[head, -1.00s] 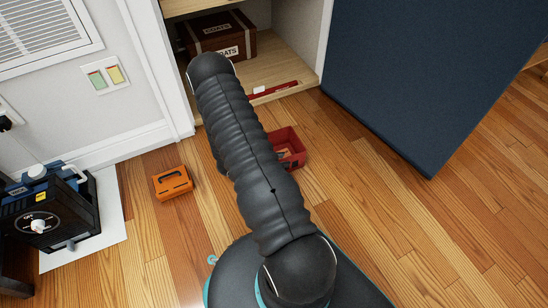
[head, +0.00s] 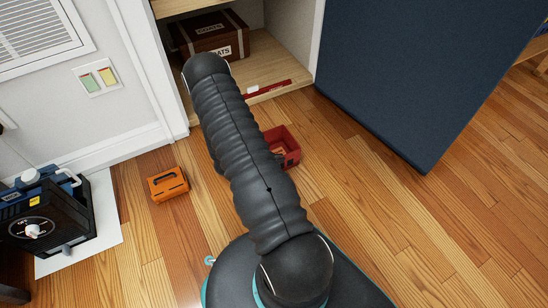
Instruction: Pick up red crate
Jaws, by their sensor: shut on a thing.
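The red crate (head: 290,149) sits right of my arm in the head view, in front of the open cabinet. It is open-topped, and my arm hides its left part. A little of its inside shows, but I cannot make out any contents. I cannot tell whether it rests on the floor or is slightly lifted. My gripper is hidden behind my black ribbed arm, so its hold on the crate cannot be seen.
An orange case (head: 168,185) lies on the wooden floor at left. A black machine (head: 62,226) stands on a white sheet further left. The cabinet shelf holds a brown box (head: 208,37) and a red bar (head: 268,90). A dark blue panel (head: 415,75) stands at right.

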